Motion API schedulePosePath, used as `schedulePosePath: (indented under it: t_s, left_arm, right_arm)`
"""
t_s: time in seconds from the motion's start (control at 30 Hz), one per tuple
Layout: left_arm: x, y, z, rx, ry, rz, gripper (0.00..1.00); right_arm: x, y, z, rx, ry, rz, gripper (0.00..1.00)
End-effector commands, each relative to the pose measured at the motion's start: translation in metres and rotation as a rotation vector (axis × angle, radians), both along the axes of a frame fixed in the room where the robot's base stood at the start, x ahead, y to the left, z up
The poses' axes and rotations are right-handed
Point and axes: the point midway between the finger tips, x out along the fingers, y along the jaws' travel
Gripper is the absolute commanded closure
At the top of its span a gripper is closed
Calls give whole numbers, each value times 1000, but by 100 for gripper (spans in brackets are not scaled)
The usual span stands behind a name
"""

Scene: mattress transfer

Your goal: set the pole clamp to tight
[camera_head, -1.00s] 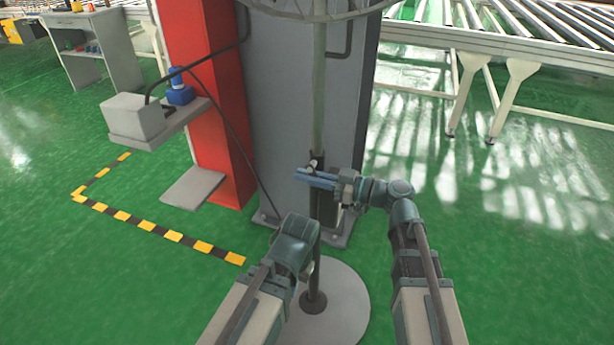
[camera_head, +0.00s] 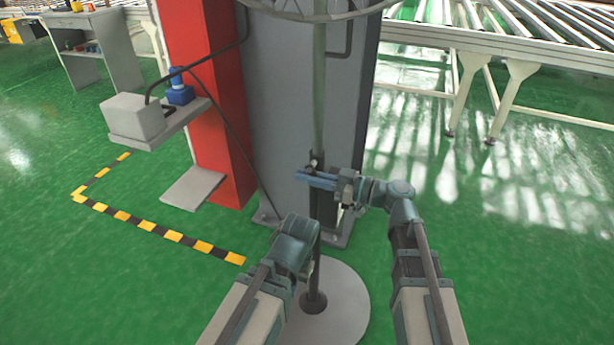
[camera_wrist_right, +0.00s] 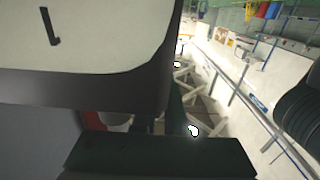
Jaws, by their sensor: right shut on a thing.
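A thin upright pole (camera_head: 319,105) stands on a round grey base (camera_head: 345,312) in the head view. The pole clamp (camera_head: 315,163) is a small dark collar with a pale knob or lever, partway up the pole. My right gripper (camera_head: 318,179) reaches in from the right. Its bluish fingers lie across the pole at the clamp, shut on it, and hide part of it. My left gripper (camera_head: 306,266) is low beside the pole, mostly hidden behind its own wrist. I cannot tell whether it touches the pole or is open.
A grey column (camera_head: 285,90) and a red post (camera_head: 210,110) stand close behind the pole. A grey shelf (camera_head: 155,130) with a blue item is at left. Yellow-black tape (camera_head: 160,230) marks the green floor. A roller conveyor (camera_head: 520,45) is at the back right.

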Motion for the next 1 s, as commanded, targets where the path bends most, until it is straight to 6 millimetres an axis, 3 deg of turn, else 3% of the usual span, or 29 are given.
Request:
schedulePosePath:
  t_s: [0.37, 0.53, 0.67, 1.0]
  left_arm:
    - [0, 0, 1, 0, 0, 0, 100]
    - [0, 0, 11, 1, 0, 1, 100]
    - [0, 1, 28, 3, -1, 4, 100]
    - [-1, 0, 94, -1, 2, 11, 100]
  right_arm:
    - [0, 0, 0, -2, 1, -1, 100]
    - [0, -1, 3, -33, 11, -1, 100]
    - [-1, -3, 7, -94, 30, -1, 100]
    - [-3, -10, 10, -373, 120, 1, 100]
